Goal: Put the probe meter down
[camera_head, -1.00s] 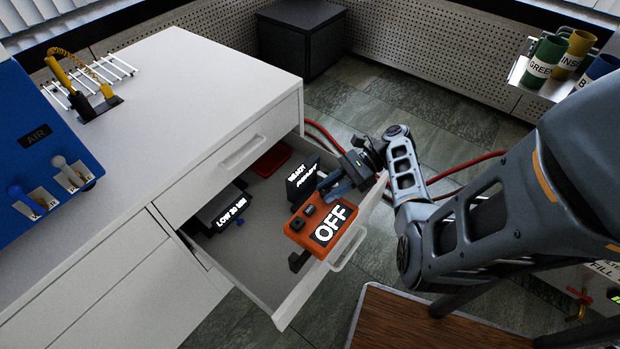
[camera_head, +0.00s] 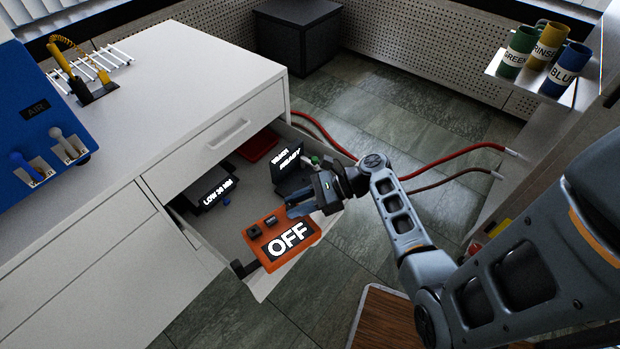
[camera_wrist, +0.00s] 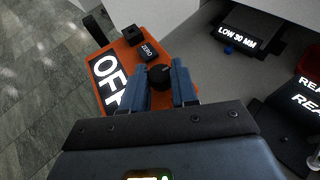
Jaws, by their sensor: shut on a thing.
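The orange probe meter (camera_head: 263,243) has a white-on-black OFF display and black knobs; the wrist view shows it (camera_wrist: 133,52) with a ZERO button. My gripper (camera_head: 303,207) is shut on the meter's black knob, and the wrist view shows both blue-grey fingers (camera_wrist: 162,84) around it. The meter is at the front end of the open drawer (camera_head: 235,243) and covers part of its front wall. I cannot tell how high it is or whether it touches the drawer.
The drawer also holds a dark LOW 30 MM device (camera_head: 208,193), a dark READY device (camera_head: 287,175) and a red tray (camera_head: 260,145). The white counter (camera_head: 170,95) is above it. Labelled cups (camera_head: 545,55) stand at right.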

